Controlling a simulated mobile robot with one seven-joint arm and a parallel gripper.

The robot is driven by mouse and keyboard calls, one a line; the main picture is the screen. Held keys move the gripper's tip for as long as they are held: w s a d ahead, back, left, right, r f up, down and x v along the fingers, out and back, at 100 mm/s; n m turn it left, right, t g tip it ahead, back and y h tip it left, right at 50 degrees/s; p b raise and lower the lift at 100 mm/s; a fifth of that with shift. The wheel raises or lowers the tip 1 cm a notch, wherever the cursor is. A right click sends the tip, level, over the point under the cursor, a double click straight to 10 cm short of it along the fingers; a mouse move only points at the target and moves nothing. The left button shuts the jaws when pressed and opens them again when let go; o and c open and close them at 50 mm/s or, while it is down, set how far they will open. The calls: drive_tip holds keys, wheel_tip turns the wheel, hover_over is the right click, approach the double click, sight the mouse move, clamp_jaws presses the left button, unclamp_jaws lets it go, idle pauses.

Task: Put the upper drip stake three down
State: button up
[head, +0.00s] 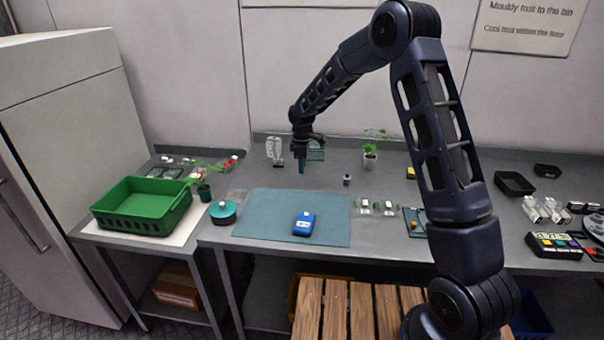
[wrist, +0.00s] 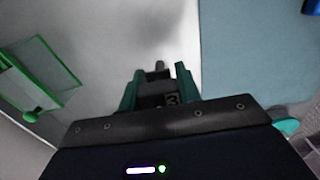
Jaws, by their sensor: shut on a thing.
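My gripper (head: 302,165) hangs over the back of the grey bench, behind the teal mat. In the wrist view its two green fingers (wrist: 157,84) are shut on a small dark piece marked "3", the drip stake three (wrist: 172,99). A short grey tip shows between the fingers. The rest of the stake is hidden by the gripper, and in the head view it is too small to make out. I cannot tell from these frames whether it touches anything below.
A green-framed clear rack (wrist: 40,75) stands beside my gripper. The teal mat (head: 270,227) bears a blue device (head: 304,223). A potted seedling (head: 370,157) stands to the right. A green crate (head: 125,222) stands at the left. Much of the mat is clear.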

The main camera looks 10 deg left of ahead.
drive_tip(key=shift+f, duration=1.9)
drive_tip(key=shift+f, duration=0.15)
drive_tip(key=o, duration=0.9)
wheel_tip(320, 180, up, 12)
drive_tip(key=shift+r, duration=0.15)
drive_tip(key=shift+d+r, duration=0.1)
